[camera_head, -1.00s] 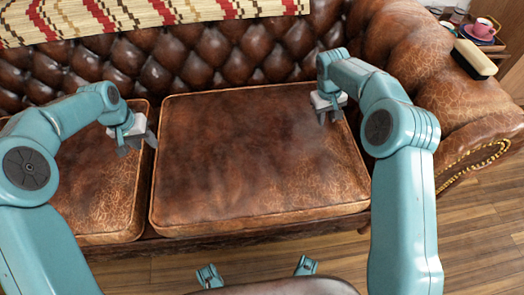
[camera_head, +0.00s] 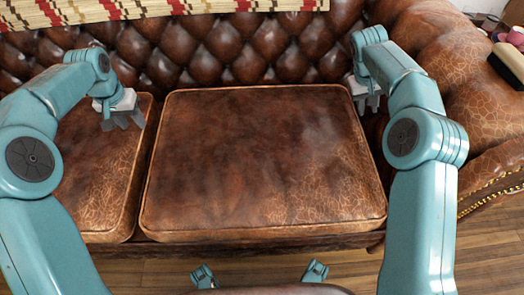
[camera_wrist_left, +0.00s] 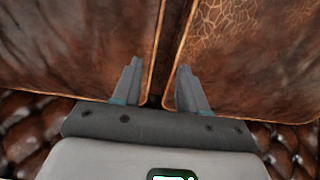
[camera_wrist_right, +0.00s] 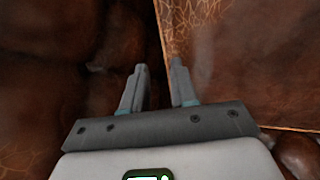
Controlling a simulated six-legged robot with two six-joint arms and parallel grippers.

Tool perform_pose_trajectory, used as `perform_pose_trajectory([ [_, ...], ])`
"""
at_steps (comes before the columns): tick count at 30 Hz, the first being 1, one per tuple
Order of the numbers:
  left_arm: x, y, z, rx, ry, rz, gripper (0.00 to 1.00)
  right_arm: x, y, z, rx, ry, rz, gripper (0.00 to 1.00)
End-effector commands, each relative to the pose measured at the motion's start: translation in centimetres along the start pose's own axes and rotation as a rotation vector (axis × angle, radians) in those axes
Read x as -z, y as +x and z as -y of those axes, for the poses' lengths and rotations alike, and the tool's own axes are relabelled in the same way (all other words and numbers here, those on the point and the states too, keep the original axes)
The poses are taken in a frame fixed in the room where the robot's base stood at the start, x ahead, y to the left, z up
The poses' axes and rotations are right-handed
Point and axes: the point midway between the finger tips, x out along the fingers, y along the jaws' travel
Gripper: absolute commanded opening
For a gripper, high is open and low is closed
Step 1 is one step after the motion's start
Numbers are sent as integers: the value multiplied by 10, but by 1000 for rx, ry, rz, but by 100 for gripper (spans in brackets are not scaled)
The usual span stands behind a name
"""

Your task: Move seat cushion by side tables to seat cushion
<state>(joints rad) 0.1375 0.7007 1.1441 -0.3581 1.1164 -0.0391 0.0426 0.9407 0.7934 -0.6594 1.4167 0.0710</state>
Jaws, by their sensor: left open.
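A large brown leather seat cushion (camera_head: 262,165) with piped edges lies flat on the sofa in the middle of the head view. A second seat cushion (camera_head: 100,185) lies beside it on the left, partly behind my left arm. My left gripper (camera_head: 122,118) is open and empty near the back of the left cushion; in the left wrist view the seam between both cushions runs between its fingers (camera_wrist_left: 157,85). My right gripper (camera_head: 368,98) is at the middle cushion's back right corner; its fingers (camera_wrist_right: 160,85) are apart with nothing held, beside the cushion edge (camera_wrist_right: 235,65).
The tufted sofa back (camera_head: 215,50) rises behind the cushions, with a patterned throw (camera_head: 110,8) on top. The padded armrest (camera_head: 455,90) stands close on the right, carrying a dark brush-like object (camera_head: 508,65). Bare wooden floor (camera_head: 330,272) lies in front.

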Motion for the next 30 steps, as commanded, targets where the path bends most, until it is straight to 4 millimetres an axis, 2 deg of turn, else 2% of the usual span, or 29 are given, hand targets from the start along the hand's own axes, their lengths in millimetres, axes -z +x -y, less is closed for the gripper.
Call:
perform_pose_trajectory([
  [12, 2, 85, -4, -1, 1, 4, 43, 2, 86, -2, 1, 1, 4, 27],
  [18, 3, 121, -4, -1, 1, 3, 43, 3, 122, -2, 1, 0, 2, 27],
  [24, 3, 141, -4, 0, 1, 0, 43, 3, 142, -3, 1, 1, 1, 27],
  [30, 3, 147, -4, 0, 1, 0, 43, 3, 147, -2, 1, 0, 0, 27],
])
